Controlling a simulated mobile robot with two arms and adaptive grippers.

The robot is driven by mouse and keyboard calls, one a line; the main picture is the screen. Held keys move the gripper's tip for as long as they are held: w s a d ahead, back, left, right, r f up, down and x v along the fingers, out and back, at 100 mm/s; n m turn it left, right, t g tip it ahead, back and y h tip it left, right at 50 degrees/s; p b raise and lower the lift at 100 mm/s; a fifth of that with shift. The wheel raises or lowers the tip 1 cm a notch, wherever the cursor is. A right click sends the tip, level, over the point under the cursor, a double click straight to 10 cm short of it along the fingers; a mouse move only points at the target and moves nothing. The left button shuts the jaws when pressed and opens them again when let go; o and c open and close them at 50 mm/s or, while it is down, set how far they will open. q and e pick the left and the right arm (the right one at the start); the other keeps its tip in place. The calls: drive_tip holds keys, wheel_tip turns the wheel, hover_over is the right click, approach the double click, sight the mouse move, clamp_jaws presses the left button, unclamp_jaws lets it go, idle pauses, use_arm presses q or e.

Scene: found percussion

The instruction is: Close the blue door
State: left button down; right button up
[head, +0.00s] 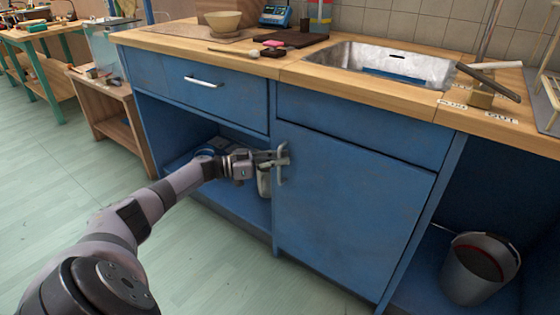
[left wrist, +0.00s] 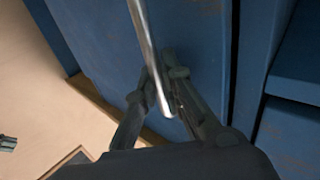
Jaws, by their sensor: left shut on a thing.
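The blue door (head: 350,205) is on the wooden-topped blue cabinet, below the sink. In the head view it looks flush or nearly flush with the cabinet front; a small gap cannot be ruled out. Its metal handle (head: 283,164) stands upright near the door's left edge. My left gripper (head: 271,158) is at the handle, in front of the open shelf bay. In the left wrist view my left gripper (left wrist: 163,88) has its fingers either side of the handle bar (left wrist: 147,45) and is shut on it. My right gripper is not in view.
A blue drawer (head: 205,84) with its own handle sits above the open shelf bay. The worktop (head: 320,75) overhangs the door and holds a bowl (head: 222,20) and a sink (head: 385,62). A bucket (head: 478,268) stands at right. The floor (head: 215,270) before the cabinet is clear.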

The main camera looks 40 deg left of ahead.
use_arm(q)
drive_tip(key=shift+w+a, duration=0.1)
drive_tip(key=shift+a, duration=0.05)
drive_tip(key=c, duration=2)
unclamp_jaws()
drive_tip(key=shift+w, duration=0.15)
drive_tip(key=shift+o, duration=0.2)
drive_tip(key=shift+w+d, duration=0.1)
drive_tip(key=shift+d, duration=0.1)
drive_tip(key=v, duration=1.2)
drive_tip(key=shift+f, duration=0.1)
